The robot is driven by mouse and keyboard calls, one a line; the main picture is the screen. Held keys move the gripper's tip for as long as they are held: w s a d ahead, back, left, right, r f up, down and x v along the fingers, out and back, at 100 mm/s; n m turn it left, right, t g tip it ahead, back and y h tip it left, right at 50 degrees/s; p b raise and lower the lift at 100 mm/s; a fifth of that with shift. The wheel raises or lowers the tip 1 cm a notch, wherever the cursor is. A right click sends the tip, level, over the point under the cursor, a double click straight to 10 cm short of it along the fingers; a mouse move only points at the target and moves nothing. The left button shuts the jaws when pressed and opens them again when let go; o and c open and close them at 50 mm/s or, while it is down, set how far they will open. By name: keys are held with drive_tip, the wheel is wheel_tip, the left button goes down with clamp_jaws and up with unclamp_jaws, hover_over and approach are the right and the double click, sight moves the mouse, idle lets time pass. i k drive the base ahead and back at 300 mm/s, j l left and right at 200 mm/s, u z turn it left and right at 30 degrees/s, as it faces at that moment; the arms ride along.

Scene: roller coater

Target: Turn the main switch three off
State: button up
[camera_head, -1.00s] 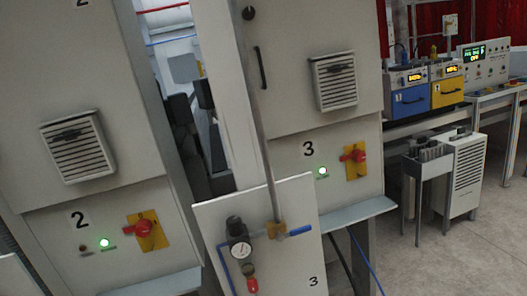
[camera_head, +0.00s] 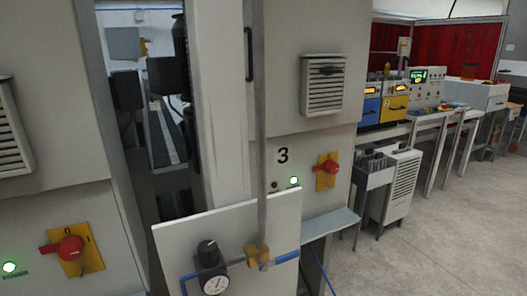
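The main switch three (camera_head: 327,171) is a red rotary knob on a yellow plate, on the grey cabinet marked 3 (camera_head: 283,155). A green lamp (camera_head: 294,181) glows to the left of it. The knob's exact position is too small to read. A second red switch (camera_head: 70,248) on a yellow plate, with 0 and 1 marks, is on the cabinet at the lower left, beside a lit green lamp (camera_head: 9,267). My gripper does not show in this view.
A panel with a pressure gauge (camera_head: 215,284), a yellow valve block and blue pipe stands in front, left of and below switch three. A vertical pipe (camera_head: 261,110) rises from it. A grey shelf (camera_head: 331,224) juts out below the switch. Open floor (camera_head: 435,235) lies to the right.

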sight(331, 167)
drive_tip(key=i+z, duration=0.15)
drive_tip(key=z, duration=0.2)
drive_tip(key=i+z, duration=0.3)
drive_tip(key=z, duration=0.35)
drive_tip(key=i+j+z, duration=0.15)
drive_tip(key=i+j, duration=0.2)
drive_tip(key=i, duration=0.25)
drive_tip(key=i+j+z, duration=0.1)
drive_tip(key=i+j, duration=0.35)
drive_tip(key=i, duration=0.1)
